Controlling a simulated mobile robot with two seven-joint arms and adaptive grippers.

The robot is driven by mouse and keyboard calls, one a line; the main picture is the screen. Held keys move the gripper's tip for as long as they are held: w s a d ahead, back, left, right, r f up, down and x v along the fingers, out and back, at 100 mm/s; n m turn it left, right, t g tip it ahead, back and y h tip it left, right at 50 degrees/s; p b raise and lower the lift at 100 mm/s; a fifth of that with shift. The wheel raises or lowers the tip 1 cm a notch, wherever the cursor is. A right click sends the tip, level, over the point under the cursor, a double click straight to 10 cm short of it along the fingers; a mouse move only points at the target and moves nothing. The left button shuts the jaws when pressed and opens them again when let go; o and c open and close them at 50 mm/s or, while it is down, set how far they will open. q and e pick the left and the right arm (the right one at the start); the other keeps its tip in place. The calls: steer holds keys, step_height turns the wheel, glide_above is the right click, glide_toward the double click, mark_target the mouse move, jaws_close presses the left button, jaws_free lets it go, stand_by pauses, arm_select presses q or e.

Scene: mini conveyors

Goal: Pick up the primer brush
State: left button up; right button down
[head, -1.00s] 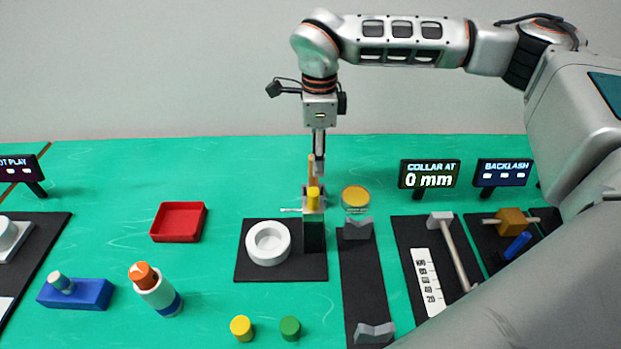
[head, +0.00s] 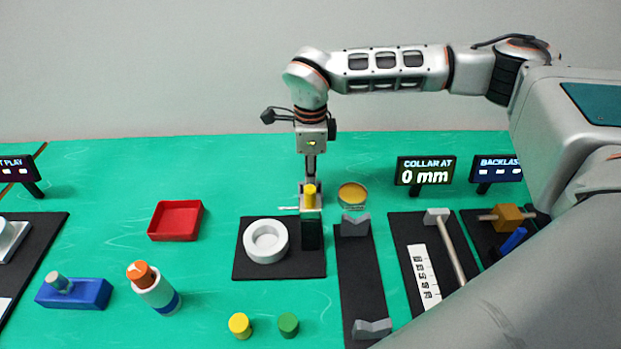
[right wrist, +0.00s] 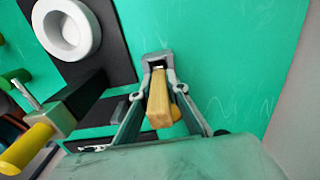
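The primer brush appears to be the wooden handle (right wrist: 159,104) in the right wrist view, its near end towards the camera. My right gripper (right wrist: 162,90) is around the handle, one finger on each side, with narrow gaps that look open. In the head view, my right gripper (head: 310,182) is low behind the yellow knob (head: 309,195), which hides the fingertips and handle. My left gripper is not in view.
The yellow knob's black block stands close in front of my right gripper. A round tin (head: 352,195) is just right of it. A white ring (head: 266,241) lies on a black mat to the left. A red tray (head: 176,221) stands further left, with clear green table between.

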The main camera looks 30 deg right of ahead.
step_height(320, 180, up, 10)
steer(key=shift+r, duration=0.1)
stand_by(0.6)
stand_by(0.5)
